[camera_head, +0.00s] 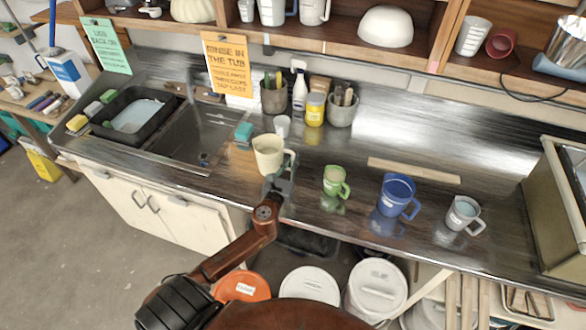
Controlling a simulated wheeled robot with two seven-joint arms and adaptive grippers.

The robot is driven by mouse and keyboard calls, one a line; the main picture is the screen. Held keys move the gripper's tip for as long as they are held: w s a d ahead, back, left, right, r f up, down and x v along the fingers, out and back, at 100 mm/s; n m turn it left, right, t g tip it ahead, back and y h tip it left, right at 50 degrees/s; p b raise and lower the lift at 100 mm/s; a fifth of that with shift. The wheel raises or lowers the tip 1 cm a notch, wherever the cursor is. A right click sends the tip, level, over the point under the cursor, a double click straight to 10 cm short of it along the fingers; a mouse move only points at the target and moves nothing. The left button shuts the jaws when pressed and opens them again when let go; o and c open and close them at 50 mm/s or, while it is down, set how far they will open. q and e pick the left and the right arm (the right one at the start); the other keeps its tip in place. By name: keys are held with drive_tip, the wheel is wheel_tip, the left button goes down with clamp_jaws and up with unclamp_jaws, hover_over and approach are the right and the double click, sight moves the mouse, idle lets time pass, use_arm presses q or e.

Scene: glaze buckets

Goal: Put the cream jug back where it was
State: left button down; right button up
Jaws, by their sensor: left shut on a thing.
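The cream jug (268,155) is at the front of the metal counter, left of the other jugs, and looks upright. My left gripper (281,178) is shut on the cream jug at its near right side, by the handle. The gripper hides part of the jug's lower side, and I cannot tell whether its base touches the counter. My right gripper does not show.
A green jug (335,182), a blue jug (397,196) and a grey jug (463,214) stand in a row to the right. A wooden strip (413,171) lies behind them. A small white cup (282,126) is behind the cream jug. The sink (205,130) is at left.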

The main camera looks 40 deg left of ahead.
use_arm(q)
drive_tip(key=shift+w+a+f+b, duration=0.35)
drive_tip(key=shift+w+f+b, duration=0.3)
drive_tip(key=shift+f, duration=0.8)
drive_tip(key=shift+w+a+f+b, duration=0.4)
drive_tip(key=shift+w+f+b, duration=0.25)
drive_tip(key=shift+f, duration=0.75)
drive_tip(key=shift+w+a+f+b, duration=0.35)
drive_tip(key=shift+w+f+b, duration=0.3)
drive_tip(key=shift+f, duration=0.8)
drive_tip(key=shift+f, duration=0.15)
drive_tip(key=c, duration=2)
unclamp_jaws()
drive_tip(key=shift+c, duration=0.2)
drive_tip(key=shift+s+d, duration=0.1)
drive_tip(key=shift+s, duration=0.2)
drive_tip(key=v, duration=1.1)
drive_tip(key=shift+s, duration=0.2)
